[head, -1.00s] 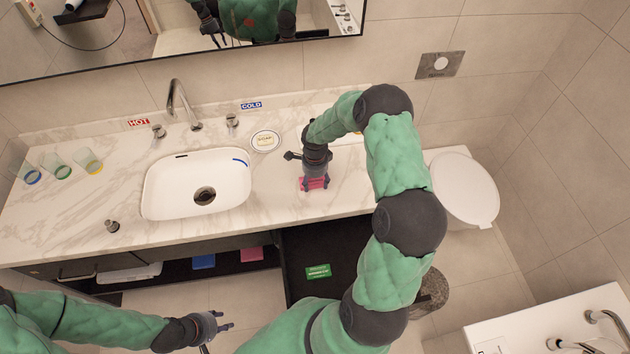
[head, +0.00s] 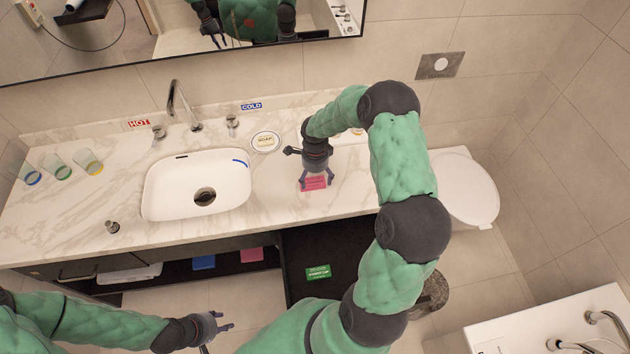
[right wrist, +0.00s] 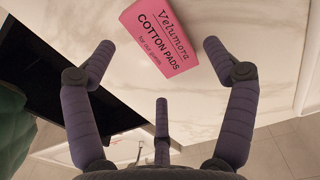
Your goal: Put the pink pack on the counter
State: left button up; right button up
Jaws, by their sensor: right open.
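The pink pack (head: 315,183), labelled cotton pads, rests on the marble counter (head: 275,200) to the right of the sink. It also shows at the top of the right wrist view (right wrist: 160,38). My right gripper (head: 316,174) is just above the pack with its fingers spread. In the right wrist view its open fingers (right wrist: 157,60) stand apart from the pack, with nothing between them. My left gripper (head: 222,327) is low in front of the cabinet, away from the counter; its fingers look apart and empty.
A white sink (head: 160,200) lies left of the pack. A soap dish (head: 265,142) stands behind it, and several glasses (head: 57,166) stand at the far left. A blue pack (head: 204,262), another pink pack (head: 251,254) and a green pack (head: 318,272) lie below the counter.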

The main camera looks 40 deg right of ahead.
aim_at(315, 184)
notch_tip(315, 184, up, 9)
dwell(0.3)
jog(key=shift+f, duration=0.1)
jog(key=shift+a, duration=0.1)
